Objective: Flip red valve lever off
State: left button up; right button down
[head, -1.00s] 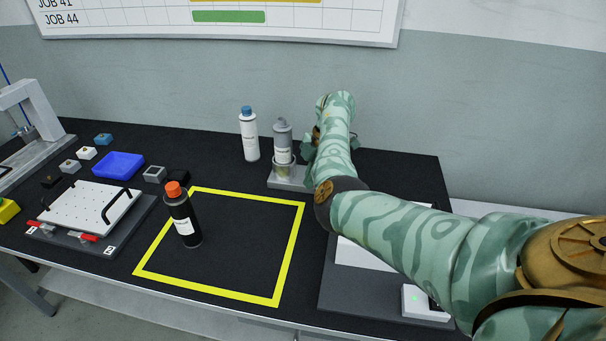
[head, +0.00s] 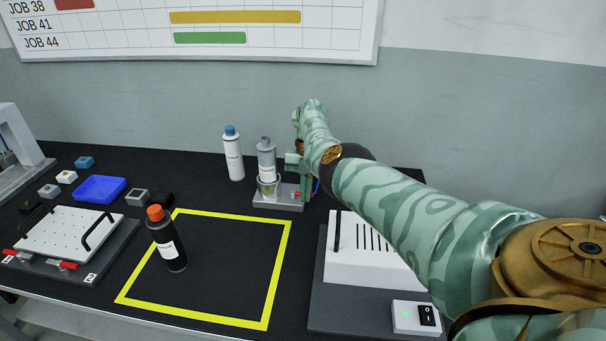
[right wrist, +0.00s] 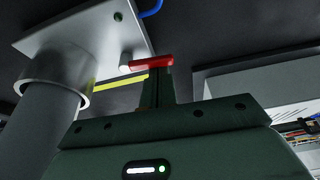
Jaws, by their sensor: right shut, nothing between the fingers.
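The red valve lever (head: 297,194) is a small red bar on the metal base plate (head: 268,200) of the bottle stand. In the right wrist view the lever (right wrist: 150,63) lies crosswise beside a white stub on the plate. My right gripper (head: 306,196) is down beside the lever, fingers pointing at the table. In the right wrist view its fingers (right wrist: 157,88) are shut and empty, with their tips right at the lever; I cannot tell whether they touch. My left gripper is out of view.
A white bottle with blue cap (head: 233,155) stands left of the stand. A black bottle with orange cap (head: 166,240) stands at the yellow square's (head: 278,262) left side. A white box (head: 370,255) is close on the right. A blue hose runs near the plate.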

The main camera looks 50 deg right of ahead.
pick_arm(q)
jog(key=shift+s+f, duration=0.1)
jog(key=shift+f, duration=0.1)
pick_arm(e)
jog(key=shift+d+n, duration=0.2)
jog(key=shift+n, duration=0.4)
